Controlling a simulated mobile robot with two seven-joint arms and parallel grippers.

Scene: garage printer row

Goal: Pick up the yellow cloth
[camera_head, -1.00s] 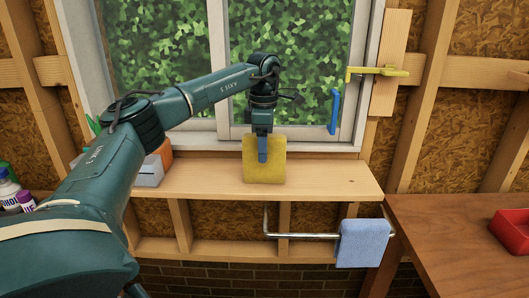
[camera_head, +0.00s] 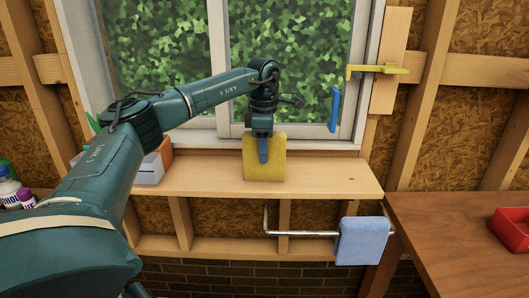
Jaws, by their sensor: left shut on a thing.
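The yellow cloth (camera_head: 276,168) is a roughly square, soft yellow piece at the wooden shelf's middle, below the window. My left gripper (camera_head: 263,158) comes down from above and is shut on the cloth's upper part. One finger shows in front of the cloth; the other is hidden behind it. The cloth hangs upright from the fingers. I cannot tell whether its lower edge touches the shelf. My right gripper is not in view.
The wooden shelf (camera_head: 335,181) is clear to the right of the cloth. A white and orange box (camera_head: 152,166) stands on it at left. A blue cloth (camera_head: 361,240) hangs on a metal rail (camera_head: 302,234) below. A red tray (camera_head: 512,231) sits on the brown table (camera_head: 440,240).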

